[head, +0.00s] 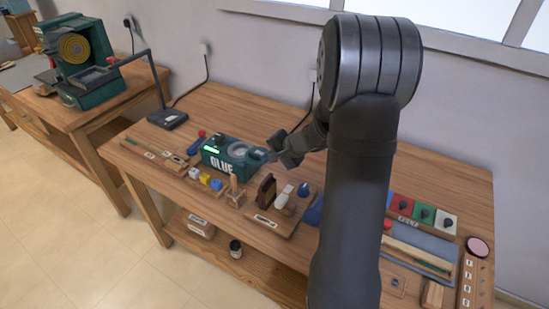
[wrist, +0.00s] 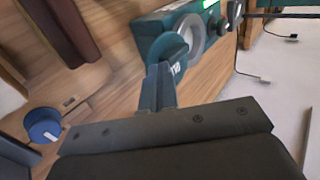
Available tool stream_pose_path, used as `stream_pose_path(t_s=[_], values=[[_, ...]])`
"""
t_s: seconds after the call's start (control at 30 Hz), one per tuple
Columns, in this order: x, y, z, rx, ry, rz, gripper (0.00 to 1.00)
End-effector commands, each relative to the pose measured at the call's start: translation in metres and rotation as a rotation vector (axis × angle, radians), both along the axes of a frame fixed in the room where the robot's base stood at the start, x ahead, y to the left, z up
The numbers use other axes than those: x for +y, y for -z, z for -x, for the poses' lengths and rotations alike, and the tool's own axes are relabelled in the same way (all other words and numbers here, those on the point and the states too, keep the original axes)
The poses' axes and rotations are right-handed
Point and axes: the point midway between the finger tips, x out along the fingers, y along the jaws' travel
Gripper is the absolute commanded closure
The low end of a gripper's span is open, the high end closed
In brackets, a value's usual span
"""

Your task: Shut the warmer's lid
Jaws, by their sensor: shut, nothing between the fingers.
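The glue warmer (head: 216,163) is a dark green box marked GLUE with a lit green strip, standing on the workbench. Its round grey-rimmed opening shows on top, and it also appears in the wrist view (wrist: 152,22). A teal rounded piece that looks like the lid (head: 258,155) sits at the warmer's right side, off the opening; it also shows in the wrist view (wrist: 160,50). My gripper (head: 271,151) is shut and empty, close beside this piece. In the wrist view its fingertips (wrist: 160,72) overlap the lid's near edge; I cannot tell whether they touch.
A wooden block stand (head: 267,190) and a blue-topped knob or jar (head: 303,189) stand in front and right of the gripper. Small coloured pots (head: 205,179) lie before the warmer. A black lamp base (head: 167,118) stands at left. Bench behind the warmer is clear.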

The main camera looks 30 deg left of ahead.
Motion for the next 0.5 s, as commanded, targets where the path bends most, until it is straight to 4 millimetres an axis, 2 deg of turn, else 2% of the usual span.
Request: stream_pose_path(t_s=[0.27,0.37,0.5], values=[[0.001,0.0,0.0,0.0,0.0,0.0,1.0],[0.012,0.0,0.0,0.0,-0.003,0.0,1.0],[0.042,0.001,0.001,0.0,-0.006,0.0,1.0]])
